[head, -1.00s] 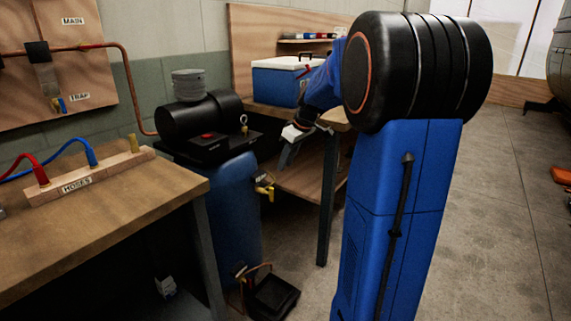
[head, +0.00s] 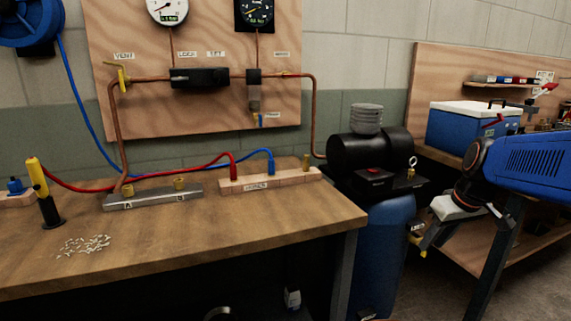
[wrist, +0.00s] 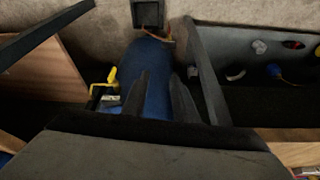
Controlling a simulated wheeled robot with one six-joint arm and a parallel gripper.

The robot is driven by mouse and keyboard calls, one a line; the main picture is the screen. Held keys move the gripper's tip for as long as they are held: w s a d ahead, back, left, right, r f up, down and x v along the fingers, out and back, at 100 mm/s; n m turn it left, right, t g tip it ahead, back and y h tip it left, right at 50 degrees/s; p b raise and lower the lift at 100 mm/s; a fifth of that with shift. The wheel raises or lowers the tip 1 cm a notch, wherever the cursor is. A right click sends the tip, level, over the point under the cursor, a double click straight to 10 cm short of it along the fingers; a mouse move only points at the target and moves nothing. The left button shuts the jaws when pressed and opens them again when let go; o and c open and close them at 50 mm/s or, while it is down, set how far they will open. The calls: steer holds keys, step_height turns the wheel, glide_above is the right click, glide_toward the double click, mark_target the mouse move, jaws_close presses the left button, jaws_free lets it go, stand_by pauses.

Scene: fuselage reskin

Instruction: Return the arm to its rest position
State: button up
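My arm (head: 540,165) enters from the right edge in the head view, blue with a black wrist. My gripper (head: 432,240) points down, just right of the blue tank (head: 383,250) of the compressor. In the wrist view my gripper (wrist: 159,76) shows two dark fingers with a clear gap between them. It is open and nothing is held. The blue tank (wrist: 150,60) lies below and beyond the fingers. I cannot tell how far the fingers are from the tank.
A wooden workbench (head: 250,222) with a hose rack (head: 270,180) and scattered small pieces (head: 84,245) stands left. A gauge board (head: 200,110) hangs behind. A blue cooler (head: 470,130) sits on the right bench. A yellow-handled valve (wrist: 108,82) is beside the tank.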

steer(key=s+a+f+m, duration=0.1)
steer(key=s+a+f, duration=0.2)
steer(key=s, duration=0.7)
steer(key=s+a+f+m+h, duration=0.1)
steer(key=s+a+f, duration=0.2)
steer(key=s, duration=0.6)
steer(key=shift+s+a+f+t, duration=0.15)
steer(key=shift+s+a+t, duration=0.25)
steer(key=shift+a, duration=0.75)
